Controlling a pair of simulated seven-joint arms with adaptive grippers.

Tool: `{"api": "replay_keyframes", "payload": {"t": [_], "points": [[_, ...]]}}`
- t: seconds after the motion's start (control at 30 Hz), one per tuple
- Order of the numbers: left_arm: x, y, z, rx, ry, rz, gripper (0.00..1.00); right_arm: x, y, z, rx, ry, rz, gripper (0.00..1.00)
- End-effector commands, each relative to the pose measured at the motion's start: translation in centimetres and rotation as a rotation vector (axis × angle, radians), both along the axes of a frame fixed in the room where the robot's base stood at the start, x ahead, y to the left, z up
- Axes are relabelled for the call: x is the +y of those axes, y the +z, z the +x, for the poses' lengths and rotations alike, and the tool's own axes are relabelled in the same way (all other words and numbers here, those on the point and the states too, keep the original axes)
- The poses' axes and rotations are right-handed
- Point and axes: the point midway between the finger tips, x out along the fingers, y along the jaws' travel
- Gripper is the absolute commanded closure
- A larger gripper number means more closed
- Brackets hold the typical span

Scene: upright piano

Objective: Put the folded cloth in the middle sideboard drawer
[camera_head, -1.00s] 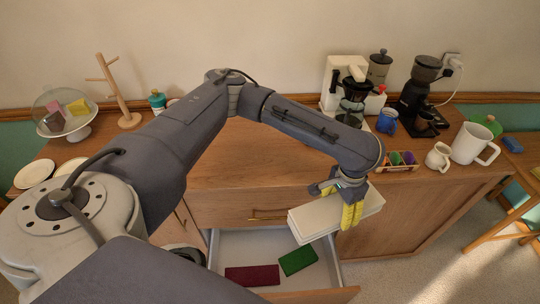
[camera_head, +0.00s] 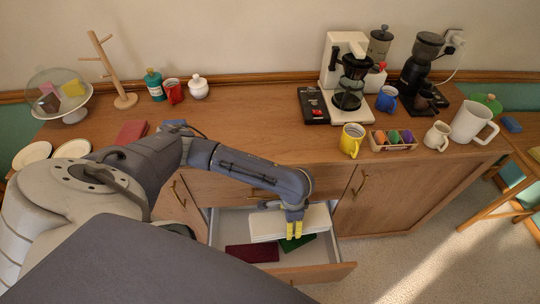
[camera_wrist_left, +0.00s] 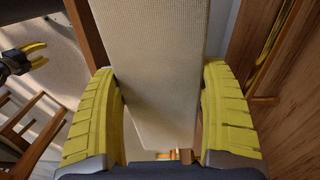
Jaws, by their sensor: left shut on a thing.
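My left gripper (camera_head: 294,229) is shut on the folded cloth (camera_head: 268,226), a thick off-white slab. The cloth is over the open sideboard drawer (camera_head: 318,271), between its side walls and partly covering the green item inside. Whether it touches the drawer's contents I cannot tell. In the left wrist view, the cloth (camera_wrist_left: 150,60) runs between the yellow fingers, which press its two sides. My right gripper (camera_wrist_left: 25,60) shows at the left edge of that view, its yellow fingers apart and empty; the head view does not show it.
The drawer holds a dark red folded item (camera_head: 252,253) and a green one (camera_head: 297,243). A closed drawer front (camera_head: 225,188) is above it, with a closed door (camera_head: 375,195) to the right. A yellow mug (camera_head: 351,140) stands near the sideboard top's front edge.

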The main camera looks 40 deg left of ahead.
Motion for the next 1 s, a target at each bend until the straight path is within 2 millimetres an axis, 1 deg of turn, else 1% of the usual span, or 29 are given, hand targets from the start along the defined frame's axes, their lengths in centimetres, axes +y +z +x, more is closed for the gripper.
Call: {"api": "replay_keyframes", "payload": {"t": [0.03,0.1,0.3,0.53,0.63,0.77,1.0], "points": [[0.5,-0.7,-0.6,0.004,-0.010,0.001,0.70,0.0,0.0,0.0,0.000,0.000,0.000,0.56],[1.0,-1.6,-1.2,0.003,-0.026,0.000,0.70,0.0,0.0,0.0,0.000,0.000,0.000,0.56],[2.6,-3.6,-2.8,0.001,-0.069,0.000,0.70,0.0,0.0,0.0,0.000,0.000,0.000,0.56],[3.6,-4.9,-3.7,0.000,-0.097,0.000,0.70,0.0,0.0,-0.1,0.000,0.000,0.000,0.56],[3.7,-5.9,-3.9,0.001,-0.102,0.000,0.70,0.0,0.0,-0.1,0.000,0.000,0.000,0.56],[3.8,-8.2,-4.0,0.001,-0.102,0.000,0.70,0.0,0.0,-0.1,0.000,0.000,0.000,0.56],[3.7,-13.4,-4.0,0.002,-0.102,0.001,0.70,0.0,0.0,-0.1,0.001,0.000,0.001,0.56]]}}
